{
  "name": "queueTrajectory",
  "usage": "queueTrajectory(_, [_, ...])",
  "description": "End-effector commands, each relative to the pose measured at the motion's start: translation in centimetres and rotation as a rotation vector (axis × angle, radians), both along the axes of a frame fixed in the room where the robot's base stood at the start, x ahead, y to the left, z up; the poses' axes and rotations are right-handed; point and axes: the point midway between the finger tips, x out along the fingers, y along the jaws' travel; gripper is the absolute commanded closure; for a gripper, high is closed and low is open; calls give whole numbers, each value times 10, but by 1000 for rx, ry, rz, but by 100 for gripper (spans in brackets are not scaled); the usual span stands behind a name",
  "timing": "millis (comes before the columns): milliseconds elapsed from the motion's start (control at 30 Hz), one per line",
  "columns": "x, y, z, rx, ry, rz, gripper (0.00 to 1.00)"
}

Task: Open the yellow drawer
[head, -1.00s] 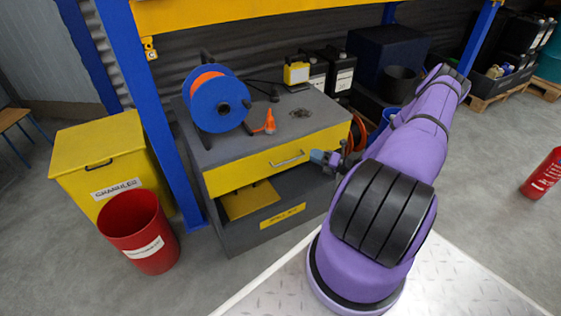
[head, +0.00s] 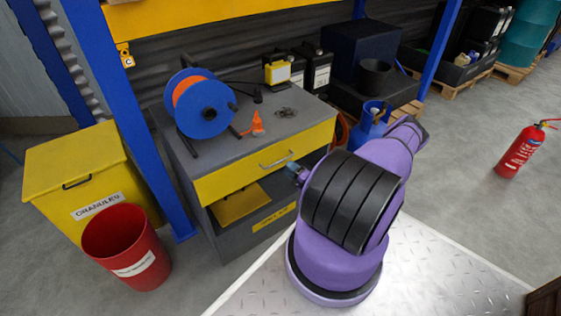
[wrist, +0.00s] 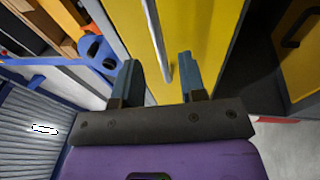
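The yellow drawer (head: 230,178) is the top drawer of a grey cabinet, and its front looks flush with the cabinet. Its silver bar handle (head: 276,160) is on the right half of the front. My gripper (head: 291,168) is just right of the handle, partly hidden behind my purple arm. In the wrist view my gripper (wrist: 159,72) is open, its two dark fingers apart. The handle (wrist: 157,38) runs into the gap between them, nearer the right finger, in front of the yellow drawer face (wrist: 127,25). I cannot tell whether either finger touches it.
On the cabinet top stand a blue-and-orange reel (head: 201,104) and an orange nozzle (head: 257,124). An open shelf with a yellow item (head: 240,204) is below the drawer. A blue post (head: 125,125) and a red bin (head: 127,247) are left. A blue cylinder (head: 369,128) stands right.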

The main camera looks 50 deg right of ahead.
Motion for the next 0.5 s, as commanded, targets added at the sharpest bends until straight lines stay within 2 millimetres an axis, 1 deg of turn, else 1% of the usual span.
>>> queueTrajectory(33, [10, 0, 2, 0, -2, 1, 62])
queueTrajectory(200, [36, -2, 7, 0, -1, 2, 62])
queueTrajectory(400, [53, -3, 10, -1, 0, 2, 62])
queueTrajectory(500, [56, -3, 11, -1, 0, 1, 62])
